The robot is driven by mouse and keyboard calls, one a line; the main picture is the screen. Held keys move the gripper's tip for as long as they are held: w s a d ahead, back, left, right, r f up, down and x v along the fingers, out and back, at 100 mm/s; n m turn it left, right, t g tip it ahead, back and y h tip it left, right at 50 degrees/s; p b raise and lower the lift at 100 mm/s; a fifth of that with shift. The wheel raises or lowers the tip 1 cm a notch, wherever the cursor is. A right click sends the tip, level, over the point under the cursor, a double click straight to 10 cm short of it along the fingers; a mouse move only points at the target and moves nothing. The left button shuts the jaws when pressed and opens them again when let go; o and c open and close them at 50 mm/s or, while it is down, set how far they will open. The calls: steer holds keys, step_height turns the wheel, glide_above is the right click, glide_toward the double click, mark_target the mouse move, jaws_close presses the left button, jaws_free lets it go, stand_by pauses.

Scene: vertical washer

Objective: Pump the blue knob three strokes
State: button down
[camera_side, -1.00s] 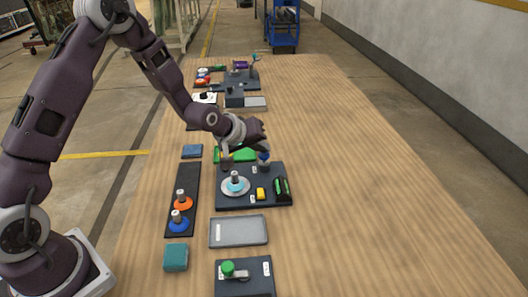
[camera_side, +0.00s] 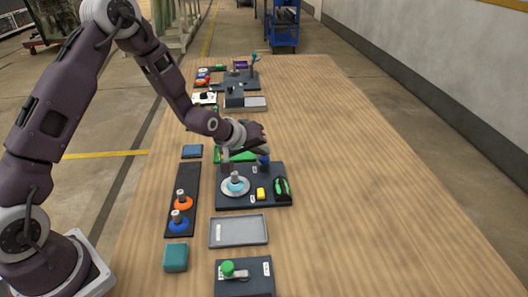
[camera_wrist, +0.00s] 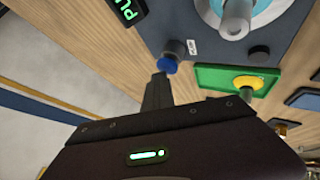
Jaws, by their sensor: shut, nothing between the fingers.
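The blue knob (camera_side: 263,160) stands at the far right corner of the dark panel (camera_side: 225,201). In the wrist view the blue knob (camera_wrist: 167,65) shows on a dark stem beside a small white label. My gripper (camera_side: 264,150) is over the knob in the side view, its fingers closed and empty. In the wrist view the closed fingertips (camera_wrist: 158,78) appear right at the knob's near edge. I cannot tell whether they touch it. A black display with green marks (camera_side: 282,188) sits at the panel's right side, partly cut off in the wrist view.
The panel also bears a silver disc with a light-blue centre (camera_side: 235,186) and a yellow block (camera_side: 261,193). A green tray (camera_side: 236,155) lies just behind the panel. A strip with orange and blue knobs (camera_side: 180,210) lies left. The table's right side is clear.

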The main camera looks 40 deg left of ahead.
stand_by(0.4)
steer(key=shift+r, duration=1.55)
steer(key=shift+r, duration=2.55)
step_height(320, 180, up, 4)
steer(key=shift+f, duration=0.1)
steer(key=shift+f, duration=0.15)
glide_above(262, 159)
steer(key=shift+a+f, duration=0.1)
steer(key=shift+f, duration=4.2)
